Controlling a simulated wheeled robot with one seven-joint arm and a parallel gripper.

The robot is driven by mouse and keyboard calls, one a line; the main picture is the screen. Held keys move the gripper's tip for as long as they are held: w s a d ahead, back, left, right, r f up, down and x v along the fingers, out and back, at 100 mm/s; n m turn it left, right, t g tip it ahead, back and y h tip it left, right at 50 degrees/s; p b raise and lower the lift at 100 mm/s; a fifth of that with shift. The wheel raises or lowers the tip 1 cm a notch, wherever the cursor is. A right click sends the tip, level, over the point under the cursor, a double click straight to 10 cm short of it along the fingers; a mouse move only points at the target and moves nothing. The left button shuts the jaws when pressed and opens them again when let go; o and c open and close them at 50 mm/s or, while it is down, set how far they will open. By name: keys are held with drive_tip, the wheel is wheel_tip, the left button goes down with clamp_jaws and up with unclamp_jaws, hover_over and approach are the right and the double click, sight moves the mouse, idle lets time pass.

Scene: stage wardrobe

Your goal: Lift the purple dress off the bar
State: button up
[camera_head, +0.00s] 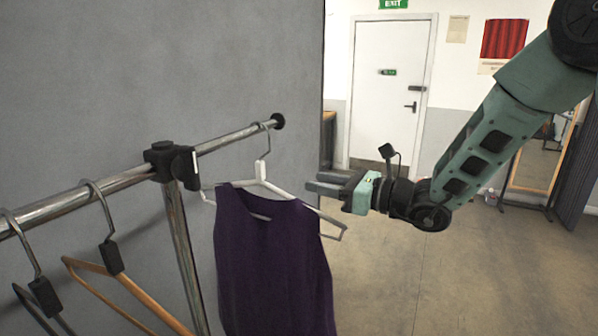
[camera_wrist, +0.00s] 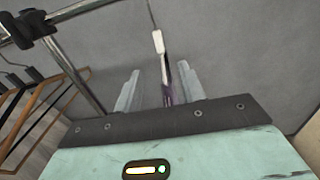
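The purple dress (camera_head: 270,262) hangs on a pale hanger (camera_head: 262,184), whose hook goes over the metal bar (camera_head: 228,138) near its black end cap. My gripper (camera_head: 318,183) is to the right of the hanger's neck, at about its height, with a gap between fingertips and neck. In the wrist view my gripper (camera_wrist: 158,72) is open, and the hanger's white neck (camera_wrist: 158,42) lines up between the two fingers. A thin strip of purple dress (camera_wrist: 167,92) shows below it; the rest of the dress is hidden there.
A black clamp (camera_head: 163,161) joins the bar to an upright post (camera_head: 185,245). Wooden and dark hangers (camera_head: 88,266) hang empty on the bar at left. A grey partition (camera_head: 120,70) stands behind the rack. Open floor (camera_head: 450,285) lies to the right, with a white door beyond.

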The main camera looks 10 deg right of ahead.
sight(262, 157)
drive_tip(key=x, duration=1.3)
drive_tip(key=shift+w+a+f+b, duration=0.15)
drive_tip(key=shift+a+b, duration=0.25)
drive_tip(key=shift+x, duration=0.75)
clamp_jaws()
drive_tip(key=shift+r, duration=0.35)
drive_tip(key=shift+r, duration=1.55)
drive_tip(key=shift+d, duration=0.15)
drive_tip(key=shift+b+v, duration=1.3)
drive_tip(key=shift+v, duration=2.6)
